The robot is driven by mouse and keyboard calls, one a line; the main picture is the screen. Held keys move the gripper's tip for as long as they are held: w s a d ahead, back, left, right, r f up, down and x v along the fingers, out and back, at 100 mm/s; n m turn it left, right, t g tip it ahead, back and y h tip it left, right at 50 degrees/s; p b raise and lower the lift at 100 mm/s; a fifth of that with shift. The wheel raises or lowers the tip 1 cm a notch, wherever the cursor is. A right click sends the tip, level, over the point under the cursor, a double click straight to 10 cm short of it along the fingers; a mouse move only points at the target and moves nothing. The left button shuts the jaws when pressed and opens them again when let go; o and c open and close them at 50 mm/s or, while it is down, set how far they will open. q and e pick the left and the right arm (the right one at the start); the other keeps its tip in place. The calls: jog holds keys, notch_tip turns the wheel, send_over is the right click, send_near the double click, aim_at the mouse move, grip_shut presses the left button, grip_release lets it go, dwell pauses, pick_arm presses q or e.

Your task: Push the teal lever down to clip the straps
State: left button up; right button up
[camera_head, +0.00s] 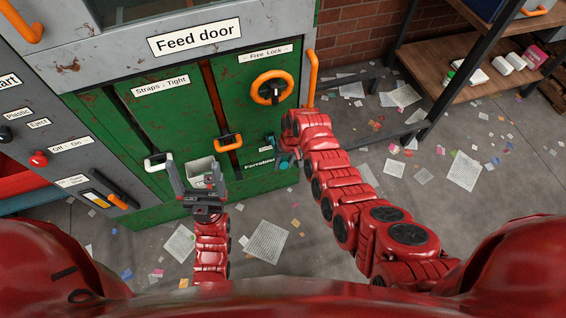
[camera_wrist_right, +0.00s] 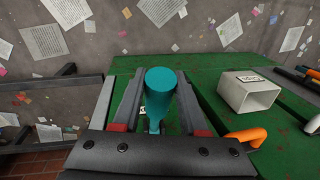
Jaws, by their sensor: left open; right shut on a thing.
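The teal lever (camera_wrist_right: 162,95) stands between the two fingers of my right gripper (camera_wrist_right: 158,105) in the right wrist view, and the fingers are closed on it. In the head view my right gripper (camera_head: 287,155) is at the lower right of the green door, and only a small teal part of the lever (camera_head: 284,166) shows there. My left gripper (camera_head: 178,178) is open and empty, fingers up, in front of the lower left of the green machine. The straps cannot be made out.
The green feed door (camera_head: 168,105) carries an orange wheel (camera_head: 272,87) and an orange handle (camera_head: 228,142). A white square chute (camera_wrist_right: 250,92) juts from the machine. A shelf (camera_head: 480,62) stands at the right. Papers litter the open floor.

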grip_shut()
dwell(0.8)
